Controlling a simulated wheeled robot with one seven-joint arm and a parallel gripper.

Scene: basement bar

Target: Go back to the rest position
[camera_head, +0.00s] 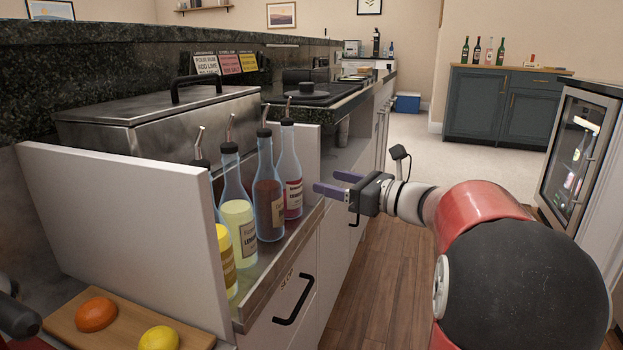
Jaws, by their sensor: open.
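My gripper (333,191) is at the middle of the head view, in the air just right of the bottles, pointing left. Its two purple fingers are apart with nothing between them. My red and black arm reaches to it from the lower right. I cannot tell whether a fingertip touches anything, but a gap seems to show.
A brown bottle (268,200) and a pale yellow bottle (238,215) stand in the rail behind a white panel (130,220). A cutting board (180,325) with an orange (96,314) and a lemon (158,338) is lower left. A glass-door fridge (570,160) stands right. Wooden floor (365,290) is clear.

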